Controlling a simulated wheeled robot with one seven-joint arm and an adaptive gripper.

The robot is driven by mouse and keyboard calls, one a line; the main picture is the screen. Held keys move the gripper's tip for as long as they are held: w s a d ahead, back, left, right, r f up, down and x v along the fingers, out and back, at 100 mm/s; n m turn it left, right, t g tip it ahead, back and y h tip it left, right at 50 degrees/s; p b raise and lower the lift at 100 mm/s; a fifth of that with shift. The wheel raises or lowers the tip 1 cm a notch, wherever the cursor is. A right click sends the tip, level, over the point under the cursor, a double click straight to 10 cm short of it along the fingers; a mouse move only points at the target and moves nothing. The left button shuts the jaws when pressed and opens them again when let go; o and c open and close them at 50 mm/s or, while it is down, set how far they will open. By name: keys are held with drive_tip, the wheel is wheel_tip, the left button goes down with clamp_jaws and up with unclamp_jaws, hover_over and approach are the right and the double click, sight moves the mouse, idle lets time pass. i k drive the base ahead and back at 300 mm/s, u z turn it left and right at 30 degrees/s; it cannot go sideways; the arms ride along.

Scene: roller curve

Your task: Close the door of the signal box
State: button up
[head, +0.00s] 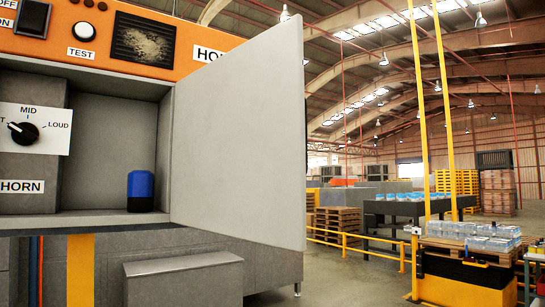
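The signal box (110,75) fills the left of the head view, with an orange top panel and a grey open compartment below. Its grey door (240,140) stands open, hinged at the right side of the compartment and swung outward to the right. A blue and black cylinder (141,190) stands upright on the compartment floor near the hinge side. A white dial plate with a black knob (24,132) is at the compartment's left, marked MID and LOUD. My gripper is not in view.
A grey block (183,277) sits below the door. Yellow railings (375,250), a yellow-framed station with wrapped packs (470,245) and stacked pallets (497,190) stand to the right. Open floor (340,285) shows right of the box.

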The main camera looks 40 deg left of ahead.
sight(240, 159)
drive_tip(key=i, duration=1.75)
drive_tip(key=u, duration=3.35)
